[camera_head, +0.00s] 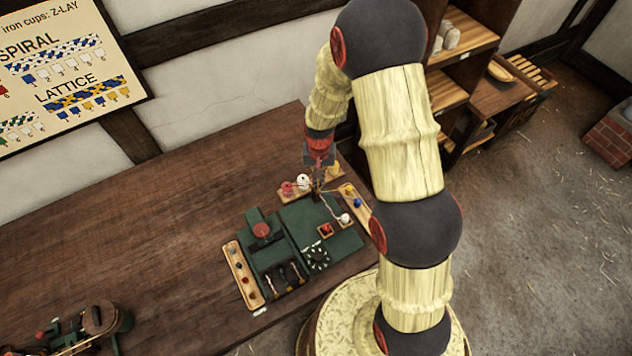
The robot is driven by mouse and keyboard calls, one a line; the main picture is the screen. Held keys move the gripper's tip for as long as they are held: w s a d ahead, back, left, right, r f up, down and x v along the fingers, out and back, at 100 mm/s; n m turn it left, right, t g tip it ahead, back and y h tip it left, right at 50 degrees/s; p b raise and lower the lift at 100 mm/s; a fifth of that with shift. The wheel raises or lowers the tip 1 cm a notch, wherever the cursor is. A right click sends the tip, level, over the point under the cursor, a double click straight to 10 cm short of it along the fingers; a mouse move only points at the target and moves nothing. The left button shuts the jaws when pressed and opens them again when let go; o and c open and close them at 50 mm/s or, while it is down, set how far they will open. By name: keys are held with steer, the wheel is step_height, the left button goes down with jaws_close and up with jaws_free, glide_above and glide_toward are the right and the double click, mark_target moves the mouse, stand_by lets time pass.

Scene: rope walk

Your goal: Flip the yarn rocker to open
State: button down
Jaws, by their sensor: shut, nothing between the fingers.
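A green machine (343,243) sits near the table's front edge. On it, a small red switch in a pale frame (326,230) looks like the yarn rocker, but its labels and position are too small to read. My gripper (316,191) points down over the back part of the machine, behind the red switch and apart from it. Its fingers are small and dark here; they look shut and empty. What lies right behind the fingers is hidden.
The machine also carries a red round knob (262,231), a dark dial (318,258) and several slots with levers (285,279). Wooden racks with coloured bobbins flank it, one at left (243,275). Another device (97,318) stands at the table's lower left. The table's left middle (150,230) is clear.

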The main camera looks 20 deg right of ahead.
steer(key=shift+f+b, duration=0.6)
steer(key=shift+f, duration=0.35)
step_height(320, 180, up, 8)
steer(key=p, duration=0.4)
steer(key=shift+p, duration=0.4)
stand_by(0.4)
stand_by(0.4)
steer(key=shift+s, duration=0.35)
steer(key=s+r+n+t+b, duration=0.2)
steer(key=s+r+b, duration=0.6)
steer(key=s, duration=0.3)
steer(key=s+r+n+t+b, duration=0.1)
steer(key=s+r+t+b, duration=0.2)
steer(key=s+r+b, duration=0.6)
steer(key=shift+s+n+t+b, duration=0.3)
steer(key=shift+s+n, duration=0.1)
steer(key=shift+s, duration=0.55)
